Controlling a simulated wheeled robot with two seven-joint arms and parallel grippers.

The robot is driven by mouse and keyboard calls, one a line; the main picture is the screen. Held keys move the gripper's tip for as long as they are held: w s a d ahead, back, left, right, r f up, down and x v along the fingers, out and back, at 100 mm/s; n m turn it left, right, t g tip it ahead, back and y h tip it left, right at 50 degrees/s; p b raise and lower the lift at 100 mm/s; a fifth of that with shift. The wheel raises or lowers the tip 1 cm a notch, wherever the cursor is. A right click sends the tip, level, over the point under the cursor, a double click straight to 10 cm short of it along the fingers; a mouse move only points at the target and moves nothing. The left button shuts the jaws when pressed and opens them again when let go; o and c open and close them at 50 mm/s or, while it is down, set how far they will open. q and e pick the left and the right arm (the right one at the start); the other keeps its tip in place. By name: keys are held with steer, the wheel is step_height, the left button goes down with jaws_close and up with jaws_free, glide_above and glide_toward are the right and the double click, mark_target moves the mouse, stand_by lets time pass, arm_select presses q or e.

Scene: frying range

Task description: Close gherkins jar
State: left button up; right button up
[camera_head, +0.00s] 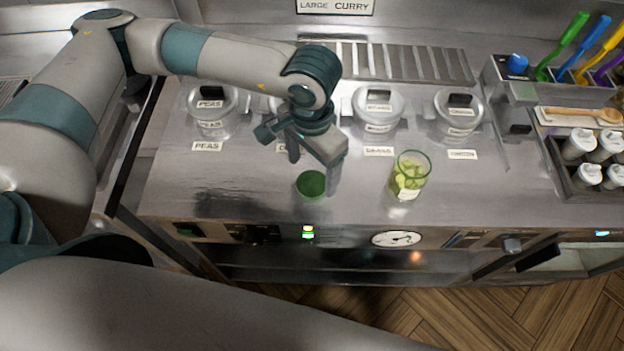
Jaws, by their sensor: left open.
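The gherkins jar (408,177) is a clear glass with a green rim and green pieces inside. It stands upright and uncovered near the front of the steel counter, right of centre. A round green lid (311,184) lies flat on the counter to the left of the jar. My left gripper (312,170) is above and beside the lid, fingers pointing down, open and with nothing seen between them. One finger is close to the lid's right edge; I cannot tell whether it touches. My right gripper is not in view.
Lidded pots labelled peas (211,112) and others (378,108), (457,115) stand behind. A box of white-capped bottles (584,158) and a wooden spoon (580,115) are at the right. The counter (490,192) right of the jar is clear.

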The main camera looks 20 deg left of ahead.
mark_target(312, 183)
arm_select(q)
steer(key=shift+f+p, duration=0.3)
steer(key=shift+p, duration=0.05)
step_height(312, 183, down, 3)
steer(key=shift+w+r+p, duration=0.1)
steer(key=shift+p, duration=0.7)
steer(key=shift+f, duration=0.45)
steer(key=c, duration=1.1)
